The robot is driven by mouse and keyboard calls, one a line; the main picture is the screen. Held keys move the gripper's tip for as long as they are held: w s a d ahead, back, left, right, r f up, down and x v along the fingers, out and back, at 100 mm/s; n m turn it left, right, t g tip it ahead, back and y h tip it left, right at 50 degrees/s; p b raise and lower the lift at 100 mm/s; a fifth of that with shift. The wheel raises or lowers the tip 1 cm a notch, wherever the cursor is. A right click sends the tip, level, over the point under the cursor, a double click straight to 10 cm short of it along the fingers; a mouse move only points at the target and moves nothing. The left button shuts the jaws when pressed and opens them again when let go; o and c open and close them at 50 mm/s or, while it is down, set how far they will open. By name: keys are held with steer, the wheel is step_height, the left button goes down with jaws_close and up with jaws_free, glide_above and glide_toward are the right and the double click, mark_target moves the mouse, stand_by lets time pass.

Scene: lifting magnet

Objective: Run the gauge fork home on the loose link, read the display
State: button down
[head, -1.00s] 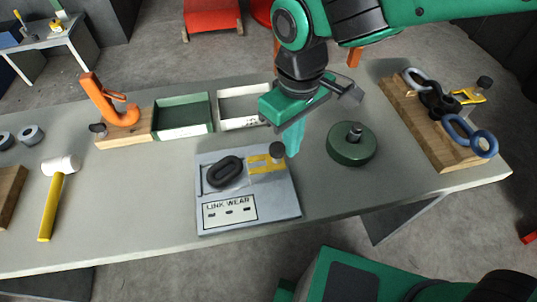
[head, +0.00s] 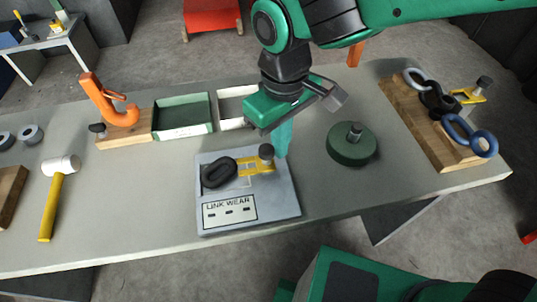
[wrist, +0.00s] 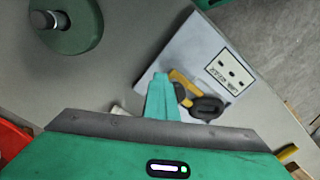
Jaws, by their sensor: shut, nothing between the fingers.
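The gauge fork (head: 255,168) is yellow with a dark knob and lies on the grey gauge plate (head: 281,207). The loose link (head: 219,173), a black oval, lies at the fork's left end; they look in contact, but I cannot tell how deep the fork sits. The "LINK WEAR" display (head: 229,211) shows three dark marks, none visibly lit. My gripper (head: 282,148) is shut and empty, its fingers pointing down close beside the fork's right end. In the wrist view, my fingers (wrist: 162,100) partly cover the yellow fork (wrist: 181,84); the link (wrist: 207,108) shows beyond it.
A round green weight (head: 352,148) stands right of the plate. A wooden board (head: 452,158) with several links and another yellow fork is farther right. Two trays (head: 183,132) and an orange hook (head: 108,103) are behind. A mallet (head: 55,195) lies left.

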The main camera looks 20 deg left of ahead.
steer(key=shift+w+d, duration=0.35)
steer(key=shift+d, duration=0.2)
step_height(320, 180, up, 7)
stand_by(1.0)
steer(key=shift+d, duration=0.1)
